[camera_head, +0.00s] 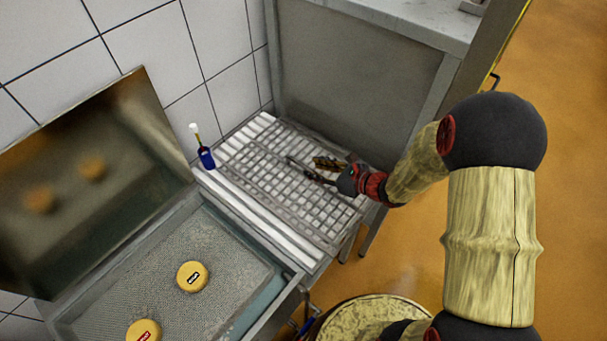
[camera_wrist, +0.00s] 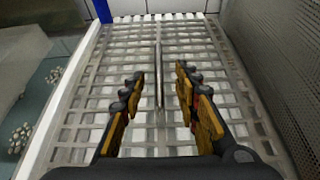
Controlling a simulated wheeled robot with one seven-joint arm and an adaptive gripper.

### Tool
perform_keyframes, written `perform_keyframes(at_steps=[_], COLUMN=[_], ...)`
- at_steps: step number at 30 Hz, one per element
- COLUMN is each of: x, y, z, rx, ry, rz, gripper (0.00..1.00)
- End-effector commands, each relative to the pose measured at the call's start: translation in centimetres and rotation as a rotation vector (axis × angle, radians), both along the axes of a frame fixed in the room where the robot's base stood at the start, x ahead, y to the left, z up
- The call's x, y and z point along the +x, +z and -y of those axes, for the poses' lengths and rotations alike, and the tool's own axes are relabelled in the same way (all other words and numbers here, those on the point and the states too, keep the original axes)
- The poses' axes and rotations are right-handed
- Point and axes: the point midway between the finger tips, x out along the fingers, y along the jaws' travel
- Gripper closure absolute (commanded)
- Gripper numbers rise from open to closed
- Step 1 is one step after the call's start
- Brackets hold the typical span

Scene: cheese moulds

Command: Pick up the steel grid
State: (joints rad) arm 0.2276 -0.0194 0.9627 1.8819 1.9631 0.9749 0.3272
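The steel grid (camera_head: 262,172) lies flat on a white slatted surface beside the sink. It fills most of the wrist view (camera_wrist: 210,62). A thin raised grey bar (camera_wrist: 158,60), which looks like the grid's handle, runs along its middle. My gripper (camera_head: 318,170) is low over the grid's middle. In the wrist view my gripper (camera_wrist: 159,78) has its two fingers apart, one on each side of the bar. Neither finger visibly touches the bar. The finger tips' height above the grid is hard to tell.
A blue bottle with a white top (camera_head: 206,156) stands at the slatted surface's left edge. A grey panel (camera_head: 345,88) rises behind the grid.

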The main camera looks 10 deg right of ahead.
Motion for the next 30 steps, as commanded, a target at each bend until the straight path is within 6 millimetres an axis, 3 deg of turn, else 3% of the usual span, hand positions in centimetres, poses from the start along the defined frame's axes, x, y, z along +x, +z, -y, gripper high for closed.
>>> perform_keyframes(at_steps=[15,22,30], x=[3.4,3.5,3.5], y=[-2.9,-2.8,-2.8], z=[-3.6,-3.8,-3.8], rx=[-0.001,-0.001,-0.001], ry=[0.004,0.003,0.003], rz=[0.001,0.001,0.001], gripper=[0.68,0.68,0.83])
